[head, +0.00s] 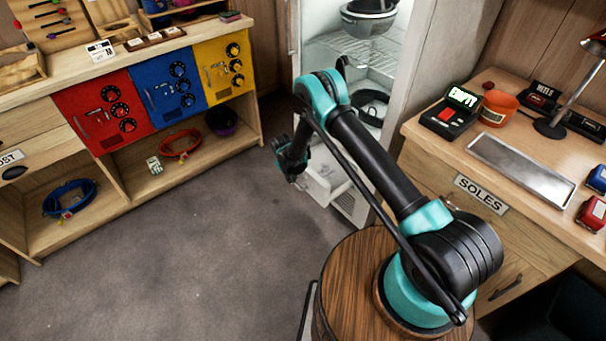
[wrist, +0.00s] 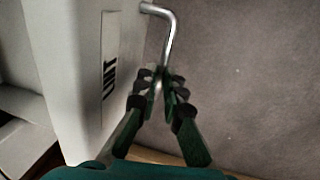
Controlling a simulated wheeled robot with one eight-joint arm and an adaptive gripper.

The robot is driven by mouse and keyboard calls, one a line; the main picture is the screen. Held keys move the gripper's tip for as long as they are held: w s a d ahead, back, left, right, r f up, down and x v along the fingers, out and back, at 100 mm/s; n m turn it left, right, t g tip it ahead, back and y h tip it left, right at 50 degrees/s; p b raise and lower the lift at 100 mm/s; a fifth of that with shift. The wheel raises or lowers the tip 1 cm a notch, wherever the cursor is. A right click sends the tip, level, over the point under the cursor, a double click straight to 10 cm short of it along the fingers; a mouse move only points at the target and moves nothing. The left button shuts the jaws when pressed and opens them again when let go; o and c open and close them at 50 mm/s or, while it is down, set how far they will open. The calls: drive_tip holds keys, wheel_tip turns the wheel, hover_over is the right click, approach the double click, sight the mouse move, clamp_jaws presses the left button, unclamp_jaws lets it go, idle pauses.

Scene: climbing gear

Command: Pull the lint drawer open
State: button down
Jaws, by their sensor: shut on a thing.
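The lint drawer (wrist: 85,85) is white, with a dark-lettered label (wrist: 109,70) on its front, in the wrist view. A bent silver bar handle (wrist: 168,35) is fixed to that front. My gripper (wrist: 160,82) is shut on the handle's lower part, its dark green fingers on either side of the bar. In the head view my gripper (head: 293,176) is low in front of the white cabinet (head: 350,205), beside the pale drawer (head: 324,180). The drawer front seems to stand out from the cabinet; how far, I cannot tell. My arm hides part of the cabinet.
Above the drawer, the cabinet has wire shelves (head: 365,58) with a dark pot (head: 368,18). A wooden desk with a "SOLES" drawer (head: 480,194) stands at right. A shelf unit with red, blue and yellow panels (head: 108,112) stands at left. The grey floor (head: 180,260) between is clear.

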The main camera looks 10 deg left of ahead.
drive_tip(key=shift+s+a, duration=0.7)
drive_tip(key=shift+s, duration=0.2)
drive_tip(key=c, duration=1.6)
unclamp_jaws()
drive_tip(key=r, duration=0.4)
drive_tip(key=s+a+r, duration=0.1)
drive_tip(key=r, duration=0.6)
drive_tip(key=shift+s+a+r, duration=0.15)
drive_tip(key=shift+s+r, duration=0.2)
drive_tip(key=shift+r, duration=0.05)
drive_tip(key=shift+s, duration=0.1)
